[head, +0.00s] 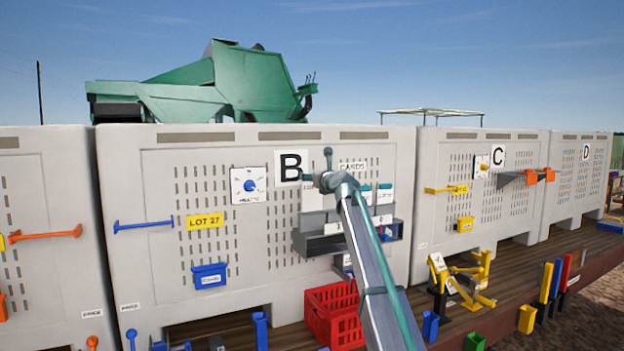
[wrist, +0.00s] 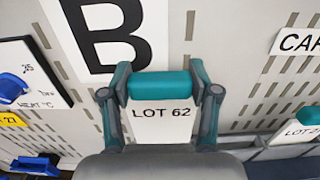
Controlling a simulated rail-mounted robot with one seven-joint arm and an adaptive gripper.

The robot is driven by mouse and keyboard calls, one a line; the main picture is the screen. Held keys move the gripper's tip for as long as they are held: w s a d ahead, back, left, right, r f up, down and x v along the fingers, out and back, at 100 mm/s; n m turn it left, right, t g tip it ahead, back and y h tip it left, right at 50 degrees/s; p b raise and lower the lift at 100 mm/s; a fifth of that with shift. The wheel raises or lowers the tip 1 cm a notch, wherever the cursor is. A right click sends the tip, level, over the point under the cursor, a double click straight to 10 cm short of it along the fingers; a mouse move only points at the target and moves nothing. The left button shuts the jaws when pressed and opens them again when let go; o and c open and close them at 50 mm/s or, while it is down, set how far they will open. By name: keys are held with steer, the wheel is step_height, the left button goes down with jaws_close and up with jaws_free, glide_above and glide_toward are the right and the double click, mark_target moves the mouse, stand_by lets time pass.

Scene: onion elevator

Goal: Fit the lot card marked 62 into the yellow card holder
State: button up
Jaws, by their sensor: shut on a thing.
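The lot card marked 62 (wrist: 161,122) is white with a teal top grip. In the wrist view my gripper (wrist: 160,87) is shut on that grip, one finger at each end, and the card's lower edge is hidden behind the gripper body. In the head view my gripper (head: 325,170) is in front of bin B, just right of the letter B; the held card is hard to make out there. A small yellow holder (head: 465,224) is on the front of bin C, to the right of my gripper; it looks like the yellow card holder.
A grey card rack (head: 322,243) with other teal-topped cards (head: 384,194) is on bin B, beside my arm. A blue holder (head: 209,275) and blue bar (head: 143,225) are to the left. A red crate (head: 334,318) and yellow stand (head: 462,281) are below.

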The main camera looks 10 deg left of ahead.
steer(key=shift+r, duration=1.45)
steer(key=shift+f, duration=0.1)
